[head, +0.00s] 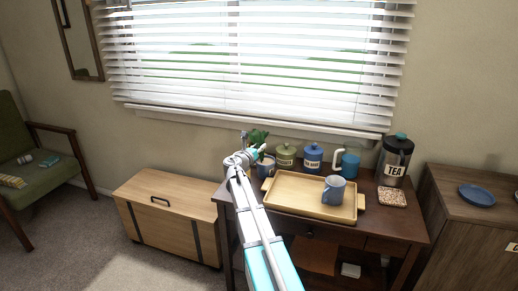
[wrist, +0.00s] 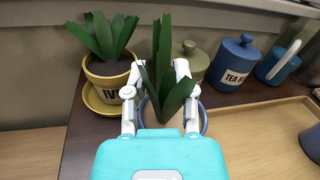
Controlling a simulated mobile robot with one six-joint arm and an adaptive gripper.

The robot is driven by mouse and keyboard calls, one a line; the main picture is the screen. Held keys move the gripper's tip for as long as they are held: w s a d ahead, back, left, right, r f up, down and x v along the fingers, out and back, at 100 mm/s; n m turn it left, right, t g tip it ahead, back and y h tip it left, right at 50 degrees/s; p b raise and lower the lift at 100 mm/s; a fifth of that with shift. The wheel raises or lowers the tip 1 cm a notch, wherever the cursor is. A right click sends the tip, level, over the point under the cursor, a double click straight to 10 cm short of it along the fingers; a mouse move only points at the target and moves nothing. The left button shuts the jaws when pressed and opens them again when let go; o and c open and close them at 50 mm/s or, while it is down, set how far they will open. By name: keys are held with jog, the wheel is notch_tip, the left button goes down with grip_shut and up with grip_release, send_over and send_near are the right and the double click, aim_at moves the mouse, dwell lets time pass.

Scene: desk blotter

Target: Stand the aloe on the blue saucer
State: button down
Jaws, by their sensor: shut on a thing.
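The plant between my fingers, with long dark green leaves (wrist: 168,90), shows in the wrist view and in the head view (head: 259,138). My gripper (wrist: 158,72) is shut on it at the left end of the dark desk. A blue rim (wrist: 205,122) shows around its lower part; my gripper's body hides most of its base, so I cannot tell what it rests on. A blue saucer (head: 477,194) lies empty on the wooden cabinet at the far right in the head view.
A yellow pot labelled IVY (wrist: 109,78) stands on a yellow saucer close to my left finger. A tray (head: 300,205) holds a blue-grey mug (head: 334,189).

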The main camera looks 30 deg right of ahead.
jog(key=shift+c, duration=2.2)
grip_release()
jog(key=shift+r, duration=0.1)
jog(key=v, duration=1.2)
